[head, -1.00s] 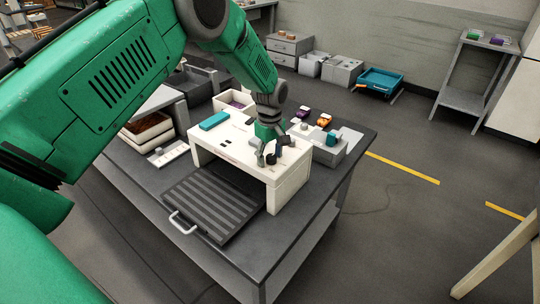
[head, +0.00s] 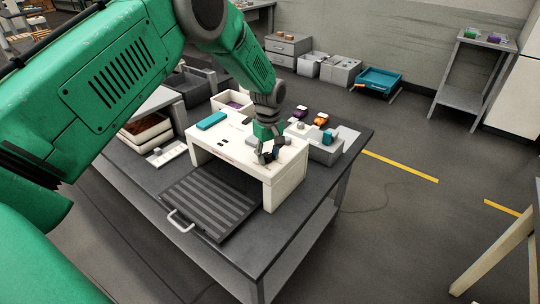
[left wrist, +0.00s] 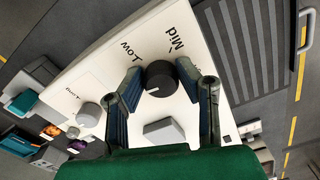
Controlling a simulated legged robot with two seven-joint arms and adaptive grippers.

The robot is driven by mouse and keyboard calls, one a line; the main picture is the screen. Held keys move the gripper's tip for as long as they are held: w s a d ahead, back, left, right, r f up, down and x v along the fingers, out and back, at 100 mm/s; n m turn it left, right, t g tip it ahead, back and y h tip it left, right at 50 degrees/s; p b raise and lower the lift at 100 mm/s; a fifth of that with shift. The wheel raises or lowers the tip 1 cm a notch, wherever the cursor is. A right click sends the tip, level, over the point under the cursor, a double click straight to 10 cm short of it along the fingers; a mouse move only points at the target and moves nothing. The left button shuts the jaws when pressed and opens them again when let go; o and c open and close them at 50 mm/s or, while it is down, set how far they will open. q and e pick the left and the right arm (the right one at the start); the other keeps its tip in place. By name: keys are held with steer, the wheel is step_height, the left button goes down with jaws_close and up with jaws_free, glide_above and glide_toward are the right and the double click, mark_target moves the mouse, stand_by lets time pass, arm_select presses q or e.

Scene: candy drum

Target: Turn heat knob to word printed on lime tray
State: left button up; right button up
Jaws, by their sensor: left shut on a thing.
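A white machine (head: 225,150) stands on the dark table. In the left wrist view, a round dark knob (left wrist: 160,77) sits on its white top, with "Low" (left wrist: 130,53) and "Mid" (left wrist: 176,40) printed beside it. My left gripper (head: 268,155) has come down onto the knob at the machine's front right corner. In the left wrist view its two fingers (left wrist: 158,80) are shut on the knob from both sides. I cannot make out a lime tray or a word on one. My right gripper is not in view.
A second, grey knob (left wrist: 88,115) and a grey block (left wrist: 164,131) are near the gripper. A striped dark tray (head: 210,200) with a handle extends from the machine's front. A teal block (head: 212,120) lies on its top. A grey box (head: 325,150) stands right of it.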

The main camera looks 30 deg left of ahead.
mark_target(268, 153)
arm_select(q)
steer(key=m, duration=0.6)
steer(key=shift+w+a+r, duration=0.1)
steer(key=shift+w+a, duration=0.1)
steer(key=shift+a, duration=0.15)
steer(key=m, duration=0.6)
steer(key=shift+d, duration=0.1)
steer(key=shift+m, duration=0.3)
steer(key=o, duration=1.1)
steer(key=shift+w, duration=0.1)
steer(key=shift+f, duration=0.2)
steer(key=shift+r, duration=0.3)
step_height(268, 153, up, 11)
steer(key=shift+w+r, duration=0.1)
